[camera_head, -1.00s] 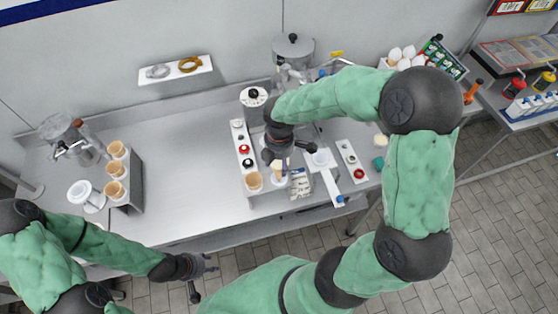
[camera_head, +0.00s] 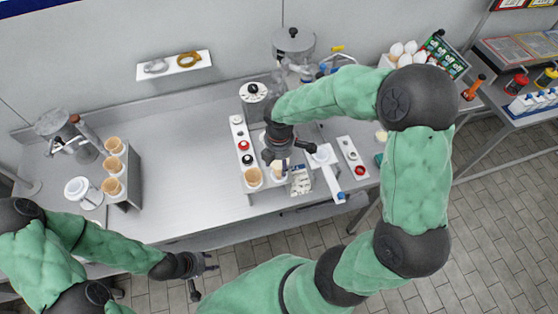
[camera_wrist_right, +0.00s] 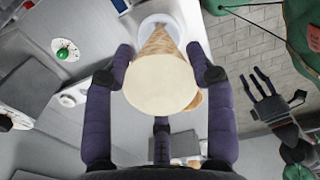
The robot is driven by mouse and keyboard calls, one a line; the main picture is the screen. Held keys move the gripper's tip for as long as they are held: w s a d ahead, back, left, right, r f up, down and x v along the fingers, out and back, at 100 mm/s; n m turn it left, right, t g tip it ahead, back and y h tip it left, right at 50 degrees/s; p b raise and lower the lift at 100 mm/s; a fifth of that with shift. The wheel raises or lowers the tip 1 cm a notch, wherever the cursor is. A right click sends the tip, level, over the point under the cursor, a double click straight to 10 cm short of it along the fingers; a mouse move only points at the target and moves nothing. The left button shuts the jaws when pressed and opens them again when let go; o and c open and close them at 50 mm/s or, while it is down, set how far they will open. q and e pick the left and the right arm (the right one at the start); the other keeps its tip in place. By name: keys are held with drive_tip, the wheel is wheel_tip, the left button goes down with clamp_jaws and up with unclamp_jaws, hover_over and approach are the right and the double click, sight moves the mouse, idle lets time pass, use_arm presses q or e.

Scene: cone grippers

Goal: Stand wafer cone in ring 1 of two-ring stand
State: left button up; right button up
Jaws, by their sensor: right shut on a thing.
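A tan wafer cone (camera_wrist_right: 160,80) is held in my right gripper (camera_wrist_right: 167,72), its wide pale end toward the wrist camera and its narrow end pointing away. My right gripper also shows in the head view (camera_head: 281,164), shut on the cone over the bench. Beyond the cone's narrow end is a white ring (camera_wrist_right: 155,20), probably part of the stand. I cannot tell whether the tip is inside it. The gripper hides most of the stand in the head view. My left gripper (camera_head: 205,264) is empty, with fingers apart, in front of the bench.
The middle-left bench is clear.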

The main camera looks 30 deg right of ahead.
drive_tip(key=shift+f+b, duration=1.45)
drive_tip(key=shift+f, duration=0.75)
drive_tip(key=o, duration=0.8)
drive_tip(key=shift+r, duration=0.1)
wheel_tip(320, 180, up, 12)
drive_tip(key=shift+f, duration=0.1)
